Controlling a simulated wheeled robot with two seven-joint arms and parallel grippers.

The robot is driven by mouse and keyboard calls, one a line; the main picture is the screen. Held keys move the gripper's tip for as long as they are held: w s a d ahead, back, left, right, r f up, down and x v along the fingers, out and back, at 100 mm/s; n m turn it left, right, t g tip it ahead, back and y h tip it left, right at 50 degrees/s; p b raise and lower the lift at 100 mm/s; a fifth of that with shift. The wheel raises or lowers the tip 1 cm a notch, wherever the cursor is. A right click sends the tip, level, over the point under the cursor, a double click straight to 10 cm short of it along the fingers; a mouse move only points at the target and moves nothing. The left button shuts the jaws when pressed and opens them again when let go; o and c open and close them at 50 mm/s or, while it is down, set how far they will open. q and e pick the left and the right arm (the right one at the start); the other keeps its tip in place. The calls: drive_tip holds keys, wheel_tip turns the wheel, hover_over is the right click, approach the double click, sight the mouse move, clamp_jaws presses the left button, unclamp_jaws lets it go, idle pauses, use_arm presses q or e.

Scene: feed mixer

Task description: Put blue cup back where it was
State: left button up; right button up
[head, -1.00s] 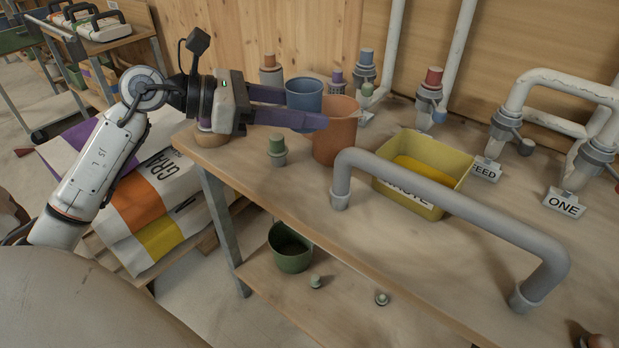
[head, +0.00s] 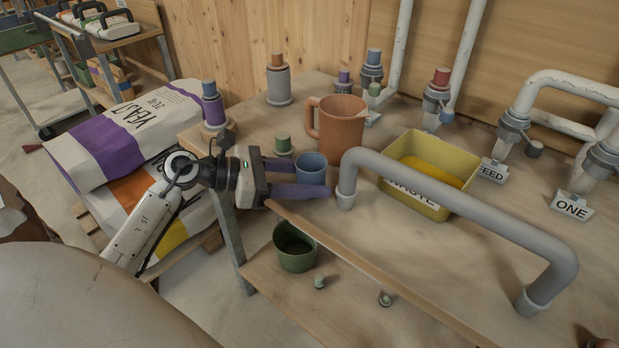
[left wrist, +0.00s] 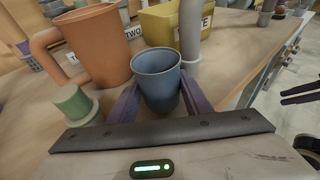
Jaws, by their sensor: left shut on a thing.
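The blue cup (head: 311,170) is upright near the front edge of the table (head: 238,148), between the orange jug (head: 340,126) and my left gripper. My left gripper (head: 312,184) is shut on it, with a purple finger on each side. In the left wrist view the cup (left wrist: 156,78) shows between the two fingers (left wrist: 158,100), its open top facing up and looking empty. I cannot tell whether its base touches the tabletop.
A grey pipe handle (head: 450,205) rises just right of the cup. A yellow waste bin (head: 466,160) stands behind it. A green-capped fitting (head: 283,146) is close on the left. A green cup (head: 295,250) sits on the lower shelf.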

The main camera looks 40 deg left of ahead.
use_arm(q)
drive_tip(key=shift+f, duration=0.25)
drive_tip(key=o, duration=1.1)
drive_tip(key=shift+r, duration=0.1)
use_arm(e)
drive_tip(key=shift+w, duration=0.1)
use_arm(q)
drive_tip(key=shift+r, duration=0.25)
drive_tip(key=shift+s+a, duration=0.25)
drive_tip(key=b+v, duration=0.1)
drive_tip(key=v, duration=1)
drive_tip(key=shift+b, duration=0.4)
use_arm(e)
drive_tip(key=shift+w+a+f, duration=0.2)
drive_tip(key=shift+a+f, duration=0.05)
drive_tip(key=shift+f, duration=0.05)
